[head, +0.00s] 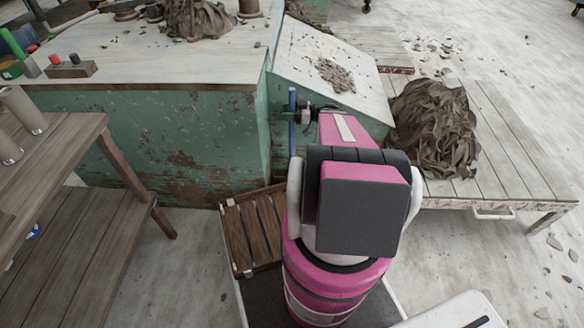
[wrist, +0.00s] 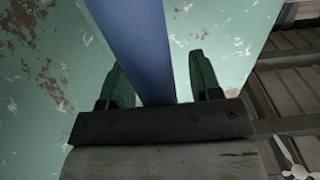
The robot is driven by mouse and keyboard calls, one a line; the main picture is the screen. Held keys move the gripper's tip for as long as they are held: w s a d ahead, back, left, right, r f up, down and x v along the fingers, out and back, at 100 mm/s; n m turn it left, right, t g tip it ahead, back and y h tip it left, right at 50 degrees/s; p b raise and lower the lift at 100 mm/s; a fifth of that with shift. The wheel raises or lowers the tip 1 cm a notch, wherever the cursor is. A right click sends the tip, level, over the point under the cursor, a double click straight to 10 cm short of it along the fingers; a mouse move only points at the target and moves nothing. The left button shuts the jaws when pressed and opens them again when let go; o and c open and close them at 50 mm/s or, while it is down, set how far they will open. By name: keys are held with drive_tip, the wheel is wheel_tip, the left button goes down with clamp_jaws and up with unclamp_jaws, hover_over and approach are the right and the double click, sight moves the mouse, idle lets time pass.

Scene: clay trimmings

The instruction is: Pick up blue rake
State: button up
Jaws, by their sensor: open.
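The blue rake shows as an upright blue handle (head: 292,108) in the head view, close against the corner of the green cabinet. In the wrist view the same blue handle (wrist: 140,42) runs between the two dark green fingers of my gripper (wrist: 160,72). It lies nearer the left finger, with a clear gap to the right finger. My gripper (head: 303,113) is open around or just behind the handle; the exact depth is hard to tell. The rake's head is hidden behind my arm in the head view.
The worn green cabinet (head: 150,140) with a pale top stands behind the handle, with a sloped board (head: 300,50) beside it. A wooden shelf unit (head: 60,165) stands left, a slatted crate (head: 252,228) below.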

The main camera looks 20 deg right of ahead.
drive_tip(key=c, duration=1)
drive_tip(key=shift+r, duration=0.15)
